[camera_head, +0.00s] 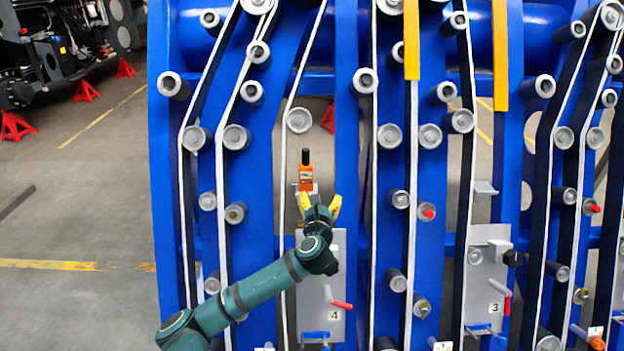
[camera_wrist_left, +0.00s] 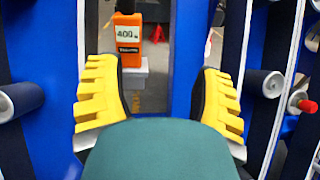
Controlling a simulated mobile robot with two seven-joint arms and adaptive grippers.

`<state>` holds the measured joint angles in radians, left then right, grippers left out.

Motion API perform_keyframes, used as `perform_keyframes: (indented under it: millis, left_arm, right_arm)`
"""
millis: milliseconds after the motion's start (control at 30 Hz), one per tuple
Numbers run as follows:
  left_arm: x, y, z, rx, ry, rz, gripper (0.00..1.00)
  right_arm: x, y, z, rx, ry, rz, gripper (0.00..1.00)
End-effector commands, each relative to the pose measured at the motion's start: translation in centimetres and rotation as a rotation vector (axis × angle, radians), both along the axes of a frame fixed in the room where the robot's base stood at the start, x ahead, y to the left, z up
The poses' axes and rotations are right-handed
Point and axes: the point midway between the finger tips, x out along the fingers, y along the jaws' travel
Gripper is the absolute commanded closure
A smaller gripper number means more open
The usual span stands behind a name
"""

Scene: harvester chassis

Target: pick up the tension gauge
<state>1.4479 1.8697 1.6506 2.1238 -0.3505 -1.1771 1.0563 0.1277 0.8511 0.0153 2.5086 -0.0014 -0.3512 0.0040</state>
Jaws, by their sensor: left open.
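The tension gauge (camera_head: 306,178) is an orange box with a dark upright top, standing on a small light grey holder (camera_head: 307,188) on the blue chassis. In the left wrist view the gauge (camera_wrist_left: 127,32) shows a white label reading 400, and its top is cut off by the frame edge. My left gripper (camera_head: 320,200) is just below the gauge in the head view, with its yellow fingers spread. In the left wrist view the open fingers (camera_wrist_left: 163,95) have nothing between them, and the gauge is beyond them, left of centre. My right gripper is not in view.
Blue chassis plates (camera_head: 263,190) carry several grey rollers (camera_head: 299,120) and long belts on both sides of the gauge. A grey plate (camera_head: 335,240) marked 4 with a red-tipped lever (camera_head: 341,304) is below. Open floor (camera_head: 80,200) lies to the left.

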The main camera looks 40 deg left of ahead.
Motion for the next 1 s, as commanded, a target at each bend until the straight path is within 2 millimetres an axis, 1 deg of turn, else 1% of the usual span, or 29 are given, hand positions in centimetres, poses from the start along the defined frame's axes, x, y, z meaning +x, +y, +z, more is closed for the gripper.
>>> perform_keyframes:
  millis: [33,100,167,267,500,600,867,1000]
  left_arm:
    - [-0.8,1.8,-0.3,-0.028,-0.012,0.046,0.33]
    - [-1.5,3.3,-0.4,-0.051,-0.025,0.085,0.33]
    - [-1.5,4.2,-0.4,-0.059,-0.03,0.101,0.33]
    - [-0.6,5.1,-0.4,-0.06,-0.032,0.105,0.33]
    - [3.0,7.9,-0.4,-0.059,-0.03,0.102,0.33]
    - [4.0,8.8,-0.4,-0.058,-0.031,0.102,0.33]
    - [5.3,9.8,-0.4,-0.058,-0.031,0.1,0.33]
    - [6.8,10.9,-0.8,-0.059,-0.03,0.1,0.33]
  right_arm:
    - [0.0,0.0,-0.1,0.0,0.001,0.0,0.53]
    - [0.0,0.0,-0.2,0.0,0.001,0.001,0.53]
    - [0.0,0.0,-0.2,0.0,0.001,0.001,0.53]
    - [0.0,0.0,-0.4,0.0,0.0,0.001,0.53]
    - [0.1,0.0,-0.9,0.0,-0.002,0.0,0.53]
    - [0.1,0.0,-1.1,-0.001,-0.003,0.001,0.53]
    - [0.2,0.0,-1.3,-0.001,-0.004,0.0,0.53]
    - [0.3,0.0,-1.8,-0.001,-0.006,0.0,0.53]
